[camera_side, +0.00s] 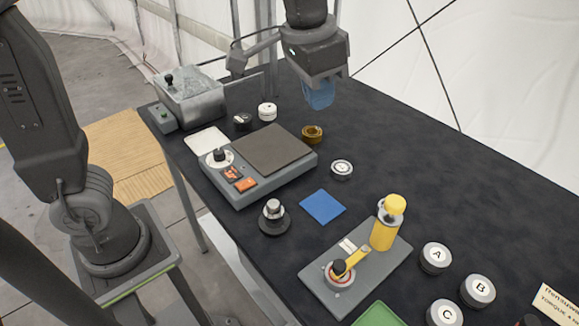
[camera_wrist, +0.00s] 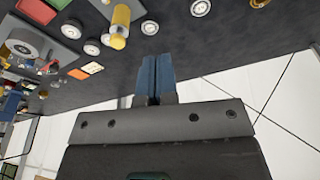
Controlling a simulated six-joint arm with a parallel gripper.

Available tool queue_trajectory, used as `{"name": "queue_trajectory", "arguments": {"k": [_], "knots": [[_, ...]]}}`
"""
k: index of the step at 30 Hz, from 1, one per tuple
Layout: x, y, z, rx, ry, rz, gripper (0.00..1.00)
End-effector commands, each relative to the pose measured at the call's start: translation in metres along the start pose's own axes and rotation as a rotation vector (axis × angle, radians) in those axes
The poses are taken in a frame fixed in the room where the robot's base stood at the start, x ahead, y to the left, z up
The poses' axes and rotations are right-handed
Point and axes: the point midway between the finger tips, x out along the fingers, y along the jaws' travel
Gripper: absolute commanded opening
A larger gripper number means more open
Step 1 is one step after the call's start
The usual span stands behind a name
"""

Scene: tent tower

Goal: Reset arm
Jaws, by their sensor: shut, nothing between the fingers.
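My gripper (camera_side: 319,95) hangs in the air above the far side of the dark table (camera_side: 420,170). Its blue fingers point down. In the wrist view the two blue fingers of my gripper (camera_wrist: 155,75) lie side by side, shut, with nothing between them. No object touches it in either view.
A grey device with a dark plate (camera_side: 272,150) stands at the left of the table. A brass ring (camera_side: 312,133) and a white-topped disc (camera_side: 341,168) sit near it. A grey base with a yellow cylinder (camera_side: 385,232) stands nearer. Lettered discs (camera_side: 435,256) are at front right.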

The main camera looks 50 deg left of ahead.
Motion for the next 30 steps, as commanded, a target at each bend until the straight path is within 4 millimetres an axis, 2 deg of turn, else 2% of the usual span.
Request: {"name": "queue_trajectory", "arguments": {"k": [1, 4, 9, 12, 15, 21, 30], "knots": [[-0.008, -0.013, 0.020, -0.034, 0.033, -0.008, 0.00], [-0.013, -0.032, 0.056, -0.093, 0.090, -0.024, 0.00], [-0.007, -0.053, 0.117, -0.186, 0.182, -0.058, 0.00], [0.002, -0.059, 0.147, -0.230, 0.226, -0.077, 0.00], [0.011, -0.063, 0.167, -0.261, 0.258, -0.093, 0.00], [0.020, -0.065, 0.182, -0.285, 0.282, -0.105, 0.00], [0.020, -0.065, 0.183, -0.285, 0.281, -0.105, 0.00]]}}
